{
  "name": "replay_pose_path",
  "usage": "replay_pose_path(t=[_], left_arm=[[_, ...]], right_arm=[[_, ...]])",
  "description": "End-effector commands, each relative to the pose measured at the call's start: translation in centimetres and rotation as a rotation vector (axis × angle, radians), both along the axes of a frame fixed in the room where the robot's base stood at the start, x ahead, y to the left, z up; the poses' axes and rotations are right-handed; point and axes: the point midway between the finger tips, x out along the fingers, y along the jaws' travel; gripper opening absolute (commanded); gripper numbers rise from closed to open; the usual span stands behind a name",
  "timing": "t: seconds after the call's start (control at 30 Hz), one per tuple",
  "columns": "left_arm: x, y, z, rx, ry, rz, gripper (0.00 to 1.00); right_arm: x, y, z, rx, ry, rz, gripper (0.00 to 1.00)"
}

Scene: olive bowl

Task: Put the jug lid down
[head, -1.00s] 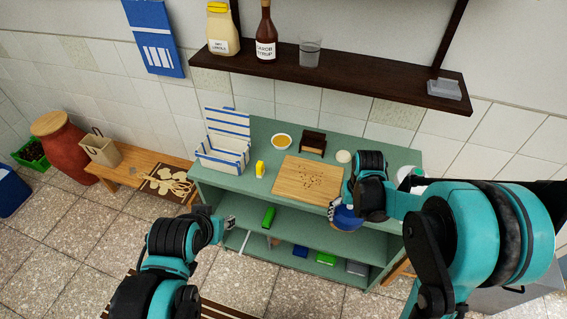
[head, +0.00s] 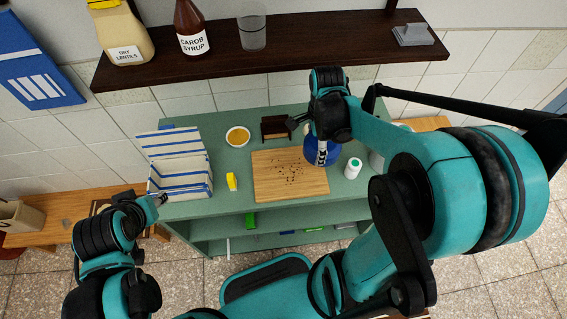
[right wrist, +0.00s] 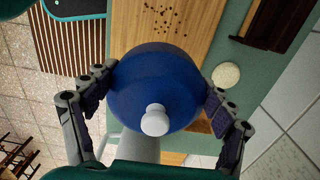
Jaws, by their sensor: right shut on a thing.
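The jug lid (right wrist: 150,82) is a blue dome with a white knob. In the right wrist view it sits between the two fingers of my right gripper (right wrist: 160,100), which is shut on it. In the head view the blue lid (head: 314,152) shows under my right gripper (head: 318,138), over the right edge of the cutting board; I cannot tell whether it touches anything below. A white object, partly hidden by my arm, stands to its right and may be the jug (head: 376,160). My left gripper (head: 157,198) is near the striped box, its fingers too small to judge.
A dark shelf (head: 270,70) hangs above. A pale disc (right wrist: 226,75) lies near the lid.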

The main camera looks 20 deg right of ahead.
Motion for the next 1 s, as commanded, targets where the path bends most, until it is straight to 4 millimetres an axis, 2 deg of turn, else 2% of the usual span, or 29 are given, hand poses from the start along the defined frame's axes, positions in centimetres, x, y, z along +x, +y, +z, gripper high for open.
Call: replay_pose_path(t=[0.03, 0.2, 0.4, 0.6, 0.83, 1.0], left_arm=[[0.0, 0.0, -0.8, 0.000, 0.000, 0.000, 0.40], [0.0, 0.0, -2.4, 0.000, 0.000, 0.000, 0.40], [0.0, 0.0, -3.5, 0.000, 0.000, 0.000, 0.40], [0.0, 0.0, -4.0, 0.000, 0.000, 0.000, 0.40], [0.0, 0.0, -5.9, 0.000, 0.000, 0.000, 0.40], [0.0, 0.0, -5.8, 0.000, 0.000, 0.000, 0.40]], right_arm=[[0.4, 1.3, -1.1, 0.000, 0.000, 0.009, 0.54], [1.4, 5.3, -3.7, 0.000, 0.000, 0.011, 0.54], [2.3, 8.6, -5.6, 0.000, 0.000, 0.008, 0.54], [2.4, 9.4, -6.4, 0.000, 0.000, 0.004, 0.54], [2.4, 9.3, -9.8, 0.000, 0.000, 0.005, 0.54], [2.4, 9.3, -9.9, 0.000, 0.000, 0.005, 0.54]])
